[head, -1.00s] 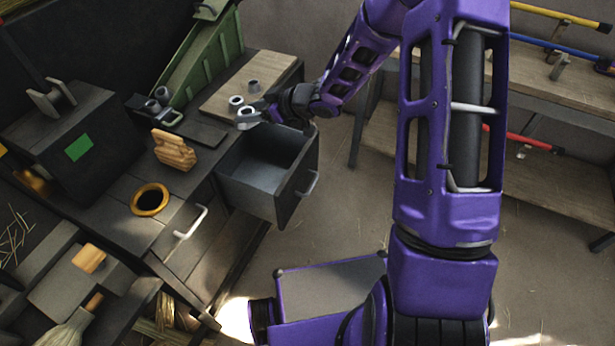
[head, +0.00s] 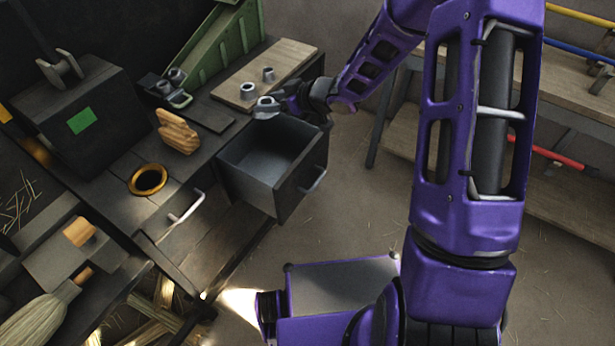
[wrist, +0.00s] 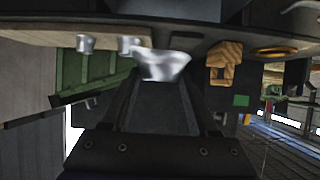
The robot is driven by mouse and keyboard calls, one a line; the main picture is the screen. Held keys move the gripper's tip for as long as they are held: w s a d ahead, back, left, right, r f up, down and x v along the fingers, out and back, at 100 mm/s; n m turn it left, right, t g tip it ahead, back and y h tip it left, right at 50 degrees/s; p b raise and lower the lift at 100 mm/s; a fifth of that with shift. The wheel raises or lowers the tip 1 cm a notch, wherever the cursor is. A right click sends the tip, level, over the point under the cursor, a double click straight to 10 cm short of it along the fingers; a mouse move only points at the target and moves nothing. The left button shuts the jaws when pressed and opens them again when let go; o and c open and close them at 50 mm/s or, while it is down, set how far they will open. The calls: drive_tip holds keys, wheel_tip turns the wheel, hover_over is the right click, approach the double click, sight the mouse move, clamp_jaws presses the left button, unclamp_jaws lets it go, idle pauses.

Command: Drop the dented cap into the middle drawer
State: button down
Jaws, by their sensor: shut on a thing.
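My gripper (head: 272,106) is shut on a light metal cap (head: 265,108). The cap is held just above the back edge of the open grey drawer (head: 297,185), by the bench top. In the wrist view the cap (wrist: 163,65) shows blurred at the fingertips, with an uneven outline. The drawer is pulled out from the bench and its visible floor looks empty. Whether the cap is past the drawer's back edge is hard to tell.
Two metal caps (head: 248,91) (head: 268,74) stand on a wooden board (head: 290,58) behind my gripper. A green chute (head: 225,45), a wooden block (head: 178,133) and a brass-coloured ring (head: 148,180) are on the bench. Floor right of the drawer is clear.

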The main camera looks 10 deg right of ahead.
wheel_tip(320, 180, down, 4)
drive_tip(key=b, duration=0.3)
drive_tip(key=shift+f+b, duration=0.25)
drive_tip(key=shift+b, duration=0.05)
drive_tip(key=shift+c, duration=0.4)
unclamp_jaws()
drive_tip(key=p+v, duration=0.4)
drive_tip(key=v, duration=1.3)
drive_tip(key=shift+s+d, duration=0.15)
drive_tip(key=shift+s, duration=0.05)
drive_tip(key=shift+r, duration=0.1)
